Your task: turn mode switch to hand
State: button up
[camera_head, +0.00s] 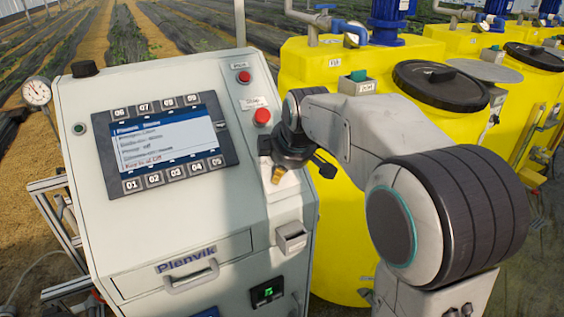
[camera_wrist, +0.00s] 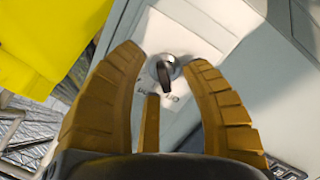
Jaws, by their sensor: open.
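The mode switch (camera_wrist: 165,72) is a small dark knob with a metallic collar on a pale plate in the wrist view. Small lettering on the plate is too blurred to read. My gripper (camera_wrist: 163,58) is open, with one tan ridged finger on each side of the switch. I see gaps between the knob and both fingers. In the head view my gripper (camera_head: 278,174) is at the right side of the control panel (camera_head: 90,230), below a red button, and it hides the switch. The screen (camera_head: 165,145) has a red bottom line that seems to read "Key is at Off".
A red button (camera_head: 262,116) sits just above my gripper, and another red button (camera_head: 244,77) is higher up. A small metal box (camera_head: 291,238) juts out below. Yellow tanks (camera_head: 335,235) stand close on the right. A drawer handle (camera_head: 192,276) sticks out low on the panel.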

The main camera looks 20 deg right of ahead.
jog(key=shift+o, duration=0.2)
jog(key=shift+w+f, duration=0.15)
jog(key=shift+f, duration=0.05)
grip_shut()
dwell(0.4)
